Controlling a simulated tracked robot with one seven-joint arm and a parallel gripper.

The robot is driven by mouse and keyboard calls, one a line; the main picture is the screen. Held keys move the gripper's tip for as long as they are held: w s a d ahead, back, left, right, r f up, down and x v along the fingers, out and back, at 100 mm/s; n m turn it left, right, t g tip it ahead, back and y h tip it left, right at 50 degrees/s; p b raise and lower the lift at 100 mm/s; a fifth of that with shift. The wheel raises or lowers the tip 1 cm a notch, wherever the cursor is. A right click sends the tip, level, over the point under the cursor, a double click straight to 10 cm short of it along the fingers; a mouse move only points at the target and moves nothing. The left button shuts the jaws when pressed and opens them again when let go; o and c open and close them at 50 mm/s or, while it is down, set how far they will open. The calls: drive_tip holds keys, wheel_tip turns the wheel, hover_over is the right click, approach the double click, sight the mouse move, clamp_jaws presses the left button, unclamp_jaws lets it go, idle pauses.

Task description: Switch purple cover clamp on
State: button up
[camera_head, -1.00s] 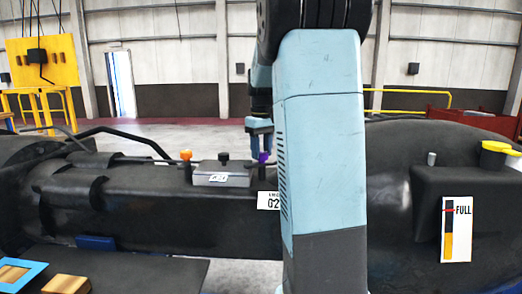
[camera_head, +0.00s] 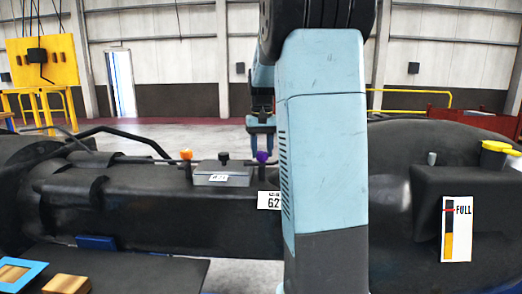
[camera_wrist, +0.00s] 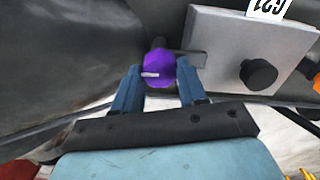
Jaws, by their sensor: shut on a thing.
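The purple clamp knob (camera_head: 262,157) sits at the right end of the small grey cover block (camera_head: 222,178) on the dark casting. In the wrist view, the purple knob (camera_wrist: 159,70) shows a short white mark pointing left. My gripper (camera_head: 262,140) comes from behind and above it. In the wrist view, my gripper's (camera_wrist: 160,84) two blue fingers stand on either side of the knob, shut on it. A short grey bar (camera_wrist: 187,58) lies between knob and block. Whether the clamp is on or off I cannot tell.
An orange knob (camera_head: 186,154) stands at the block's left end and a black knob (camera_head: 223,158) on its top. A level gauge marked FULL (camera_head: 456,229) and a yellow cap (camera_head: 494,147) are at right. A dark rod (camera_head: 110,134) runs at left.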

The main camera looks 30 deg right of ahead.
sight(262, 152)
drive_tip(key=shift+m, duration=0.3)
drive_tip(key=o, duration=1.1)
drive_tip(key=shift+c, duration=0.2)
wheel_tip(262, 152, up, 14)
drive_tip(key=shift+f, duration=0.15)
idle(0.4)
